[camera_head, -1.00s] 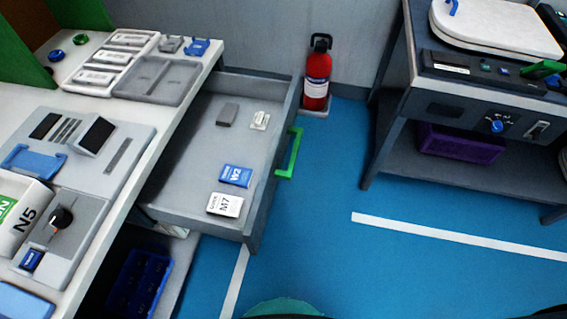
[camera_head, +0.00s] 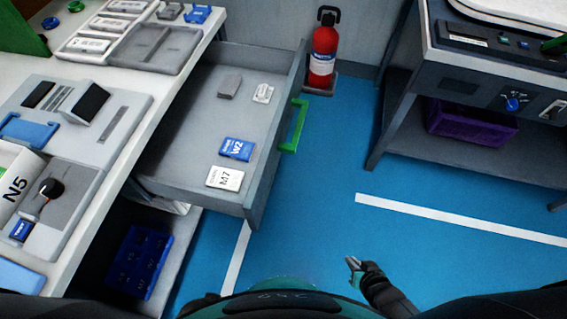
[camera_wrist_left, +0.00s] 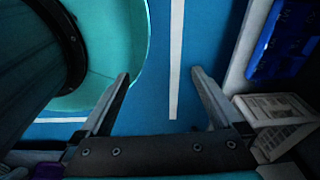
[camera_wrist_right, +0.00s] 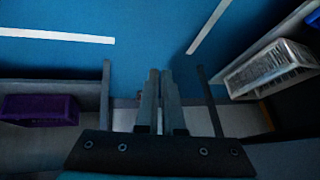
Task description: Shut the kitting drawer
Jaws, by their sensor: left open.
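The kitting drawer (camera_head: 212,122) is pulled well out from under the white workbench at the left of the head view. Its green handle (camera_head: 294,126) is on the outer face of its front panel. Inside lie a blue W2 box (camera_head: 237,149), a white M7 box (camera_head: 225,178), a grey block (camera_head: 229,86) and a small white part (camera_head: 263,93). My right gripper (camera_head: 354,268) is low over the floor, apart from the handle. In its wrist view its fingers (camera_wrist_right: 160,76) are together and empty. My left gripper (camera_wrist_left: 160,74) is open and empty over blue floor.
The workbench (camera_head: 150,110) carries trays and parts. A red fire extinguisher (camera_head: 323,55) stands against the wall behind the drawer front. A blue crate (camera_head: 140,262) sits below the bench. A second bench with a purple crate (camera_head: 470,122) is at the right. Blue floor lies clear between.

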